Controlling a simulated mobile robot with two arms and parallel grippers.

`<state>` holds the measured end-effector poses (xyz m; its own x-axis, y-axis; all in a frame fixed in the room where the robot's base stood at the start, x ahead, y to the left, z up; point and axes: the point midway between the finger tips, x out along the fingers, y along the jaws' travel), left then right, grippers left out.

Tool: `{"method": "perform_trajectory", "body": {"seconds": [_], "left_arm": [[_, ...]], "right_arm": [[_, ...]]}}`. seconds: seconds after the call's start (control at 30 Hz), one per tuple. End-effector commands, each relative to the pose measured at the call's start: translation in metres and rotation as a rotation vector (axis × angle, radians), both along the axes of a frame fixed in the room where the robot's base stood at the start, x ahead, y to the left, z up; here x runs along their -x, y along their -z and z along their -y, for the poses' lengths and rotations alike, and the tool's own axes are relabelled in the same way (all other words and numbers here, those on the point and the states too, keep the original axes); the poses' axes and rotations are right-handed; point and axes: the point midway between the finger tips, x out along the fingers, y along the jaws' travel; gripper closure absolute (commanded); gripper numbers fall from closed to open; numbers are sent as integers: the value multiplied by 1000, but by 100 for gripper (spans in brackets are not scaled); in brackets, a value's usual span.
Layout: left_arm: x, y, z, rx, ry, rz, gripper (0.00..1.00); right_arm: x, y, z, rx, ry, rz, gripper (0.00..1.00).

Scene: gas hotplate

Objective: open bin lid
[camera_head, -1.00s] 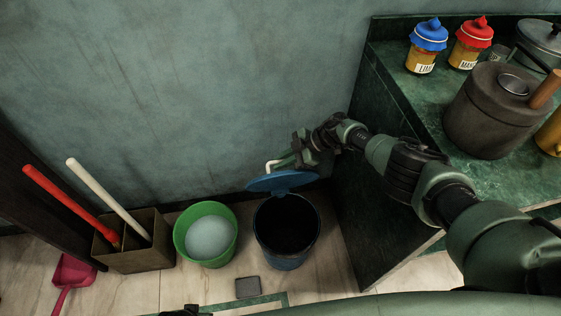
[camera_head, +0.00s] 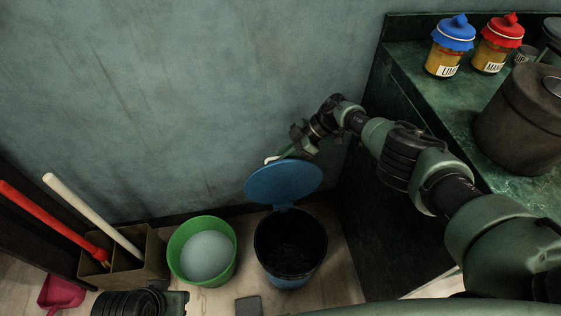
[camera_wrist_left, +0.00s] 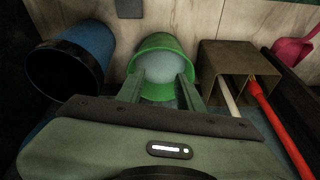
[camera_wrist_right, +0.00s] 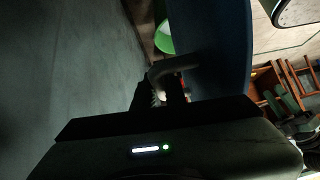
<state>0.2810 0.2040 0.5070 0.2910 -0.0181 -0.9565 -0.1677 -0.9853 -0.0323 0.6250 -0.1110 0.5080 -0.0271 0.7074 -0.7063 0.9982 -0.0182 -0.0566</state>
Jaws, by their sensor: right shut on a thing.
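The bin (camera_head: 290,262) is a dark-mouthed blue bucket on the floor by the wall. Its blue lid (camera_head: 284,184) is raised, tilted back toward the wall at the bin's rear rim, and the bin's inside shows. My right gripper (camera_head: 282,156) is shut on the lid's pale handle (camera_head: 270,160) at the lid's far side. In the right wrist view the grey handle (camera_wrist_right: 165,68) lies at the dark fingers, beside the blue lid (camera_wrist_right: 222,55). My left gripper (camera_wrist_left: 158,90) is open and empty, its fingers apart above the floor. The bin (camera_wrist_left: 85,55) also shows there.
A green bucket (camera_head: 175,262) stands left of the bin. A brown box (camera_head: 150,262) holds red and white handles. A pink dustpan (camera_head: 60,292) lies further left. A green counter (camera_head: 400,75) with jars and a pot stands right of the bin, under my right arm.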

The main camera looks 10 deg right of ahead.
Motion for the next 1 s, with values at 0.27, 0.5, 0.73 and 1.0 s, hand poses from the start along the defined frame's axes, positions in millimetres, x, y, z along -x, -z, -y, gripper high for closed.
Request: {"method": "perform_trajectory", "body": {"seconds": [0.27,0.5,0.73,1.0], "left_arm": [[5,-15,-1,0,-1,8,64],[5,-16,-1,0,-1,7,64],[5,-16,-1,0,-1,7,64],[5,-16,-1,0,-1,7,64]], "right_arm": [[-2,0,-2,-3,-3,1,100],[-2,0,-2,-3,-2,2,100],[-2,0,-1,-3,-1,2,67],[-2,0,0,-1,0,1,67]]}}
